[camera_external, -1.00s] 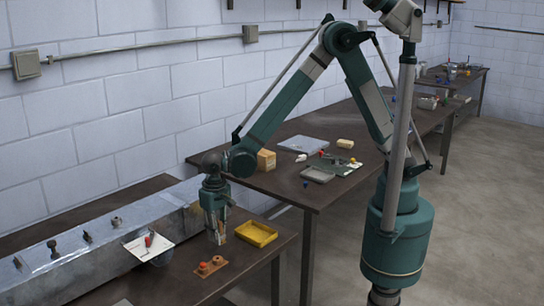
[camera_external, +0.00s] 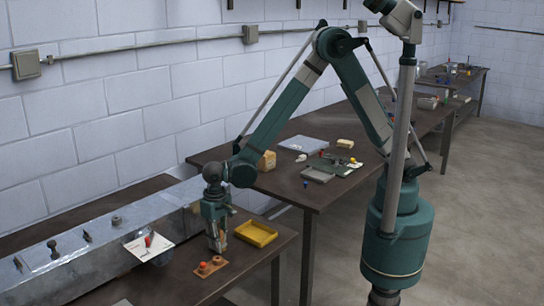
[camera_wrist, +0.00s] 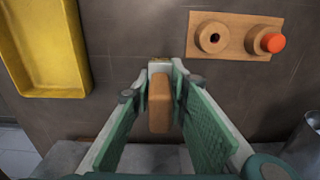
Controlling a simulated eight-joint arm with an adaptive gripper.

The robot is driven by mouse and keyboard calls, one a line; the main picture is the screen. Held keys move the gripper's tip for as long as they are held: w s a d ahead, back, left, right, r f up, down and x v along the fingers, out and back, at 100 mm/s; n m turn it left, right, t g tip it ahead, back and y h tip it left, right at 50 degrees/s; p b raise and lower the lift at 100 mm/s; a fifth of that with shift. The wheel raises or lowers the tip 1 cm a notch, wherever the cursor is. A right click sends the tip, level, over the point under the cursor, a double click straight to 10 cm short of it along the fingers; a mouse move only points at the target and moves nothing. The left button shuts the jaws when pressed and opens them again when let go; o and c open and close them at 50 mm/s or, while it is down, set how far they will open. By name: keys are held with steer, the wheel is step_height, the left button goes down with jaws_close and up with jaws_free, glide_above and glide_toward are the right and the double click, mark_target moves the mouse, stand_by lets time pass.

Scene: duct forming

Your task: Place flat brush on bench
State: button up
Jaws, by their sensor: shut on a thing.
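My gripper (camera_external: 216,247) points down over the near bench (camera_external: 185,277), between the yellow tray and the metal duct. In the wrist view my gripper (camera_wrist: 159,75) has both green fingers closed on the flat brush (camera_wrist: 159,103). The brush shows an orange-brown wooden handle and a pale end between the fingertips. The brown bench top (camera_wrist: 140,30) lies beneath it. The brush is low over the bench; I cannot tell whether it touches. The fingers hide part of it, and it is hard to make out in the external view.
A yellow tray (camera_external: 256,233) stands right of my gripper. A small wooden board (camera_external: 210,267) with two round holders, one with an orange-red top, lies in front. The metal duct (camera_external: 85,270) runs along the left, with tools on it. Bare bench lies around the board.

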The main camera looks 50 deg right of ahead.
steer(key=shift+f, duration=0.15)
steer(key=o, duration=0.9)
steer(key=shift+r, duration=0.2)
steer(key=shift+r+p, duration=0.75)
steer(key=shift+r, duration=5.25)
steer(key=shift+w+d, duration=0.1)
